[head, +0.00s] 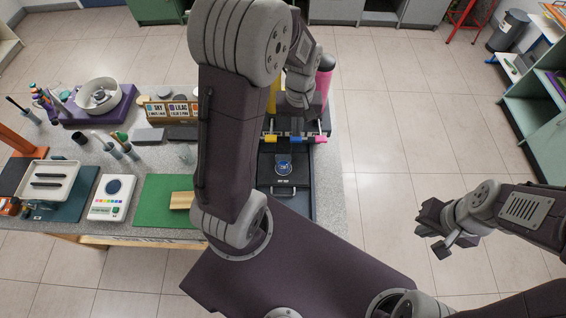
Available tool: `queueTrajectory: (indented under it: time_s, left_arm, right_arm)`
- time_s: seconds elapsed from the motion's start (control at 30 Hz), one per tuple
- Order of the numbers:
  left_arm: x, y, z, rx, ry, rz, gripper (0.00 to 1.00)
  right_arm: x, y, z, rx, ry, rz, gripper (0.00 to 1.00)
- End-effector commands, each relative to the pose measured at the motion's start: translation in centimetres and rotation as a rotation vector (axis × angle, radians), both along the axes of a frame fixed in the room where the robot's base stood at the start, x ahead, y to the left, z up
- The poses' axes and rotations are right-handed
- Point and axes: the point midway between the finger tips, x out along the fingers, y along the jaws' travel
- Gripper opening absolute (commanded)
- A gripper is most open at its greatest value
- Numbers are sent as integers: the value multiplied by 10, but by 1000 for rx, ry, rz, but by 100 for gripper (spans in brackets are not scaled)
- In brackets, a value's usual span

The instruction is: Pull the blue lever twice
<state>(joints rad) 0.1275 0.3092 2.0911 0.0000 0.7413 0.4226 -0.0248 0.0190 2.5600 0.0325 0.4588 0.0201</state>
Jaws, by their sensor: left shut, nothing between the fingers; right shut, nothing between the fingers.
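The blue lever (296,140) is a small blue tip at the front of a dark dispenser (268,158), between a yellow lever (271,138) and a pink lever (320,139). My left gripper (296,118) is shut and empty, pointing down just behind and above the blue lever. I cannot tell whether it touches the lever. A small cup (284,168) with blue in it stands on the dispenser below the levers. My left arm hides part of the dispenser's left side. My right gripper (437,240) is shut and empty, over the floor right of the table.
A yellow bottle (273,95) and a pink bottle (325,85) stand behind the levers. Left on the table (160,238) are a green mat (155,205), a scale (111,198), a white tray (48,187) and a purple stand (98,112).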

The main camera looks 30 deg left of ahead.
Motion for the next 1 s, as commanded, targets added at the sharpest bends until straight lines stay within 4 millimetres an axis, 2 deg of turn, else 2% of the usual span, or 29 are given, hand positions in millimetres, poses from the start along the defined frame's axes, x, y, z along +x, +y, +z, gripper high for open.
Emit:
queueTrajectory:
  time_s: [0.53,1.0]
  left_arm:
    - [0,0,61,1,-1,0,0]
    - [0,0,60,0,0,0,0]
  right_arm:
    - [0,0,59,0,0,0,0]
    - [0,0,58,0,0,0,0]
